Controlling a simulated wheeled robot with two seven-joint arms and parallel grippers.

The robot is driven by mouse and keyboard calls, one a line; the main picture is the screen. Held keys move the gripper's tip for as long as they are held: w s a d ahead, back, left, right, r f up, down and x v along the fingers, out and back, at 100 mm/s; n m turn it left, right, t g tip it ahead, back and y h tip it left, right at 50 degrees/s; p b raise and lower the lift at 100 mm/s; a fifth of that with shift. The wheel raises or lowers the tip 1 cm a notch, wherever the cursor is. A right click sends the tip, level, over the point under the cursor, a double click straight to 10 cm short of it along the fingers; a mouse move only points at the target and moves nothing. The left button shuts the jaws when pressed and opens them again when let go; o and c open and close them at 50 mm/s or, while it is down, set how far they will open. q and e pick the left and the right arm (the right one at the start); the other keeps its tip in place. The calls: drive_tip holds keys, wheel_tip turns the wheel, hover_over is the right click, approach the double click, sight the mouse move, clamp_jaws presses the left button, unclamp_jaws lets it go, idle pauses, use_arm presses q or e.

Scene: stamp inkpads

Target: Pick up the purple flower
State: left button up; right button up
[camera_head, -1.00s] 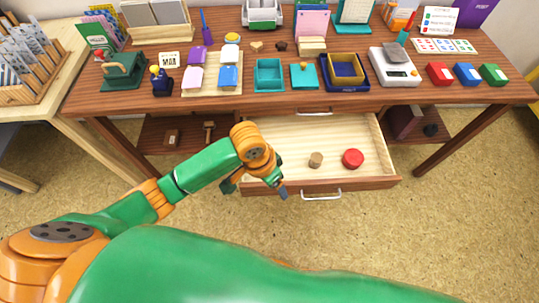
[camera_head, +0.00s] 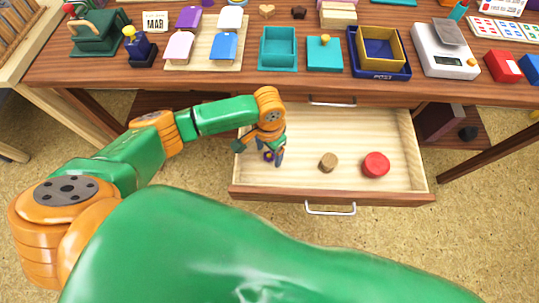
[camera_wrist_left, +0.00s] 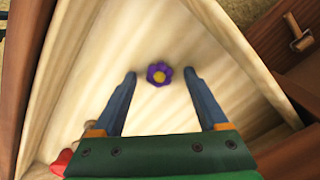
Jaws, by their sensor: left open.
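The purple flower (camera_wrist_left: 159,74) has a yellow centre and lies on the pale wooden floor of the open drawer. In the left wrist view it sits between and slightly beyond my open fingertips, apart from both. In the head view only a bit of the flower (camera_head: 268,156) shows beside my fingers. My left gripper (camera_wrist_left: 160,76) is open and empty, pointing down into the left part of the drawer; it also shows in the head view (camera_head: 266,158). My right gripper is not in view.
The open drawer (camera_head: 333,196) also holds a brown cork-like cylinder (camera_head: 328,162) and a red round piece (camera_head: 376,165) to the right of my gripper. The drawer walls surround the hand. The desk top (camera_head: 290,88) above holds many stationery items.

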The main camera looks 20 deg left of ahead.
use_arm(q)
clamp_jaws()
drive_tip(key=shift+r, duration=0.1)
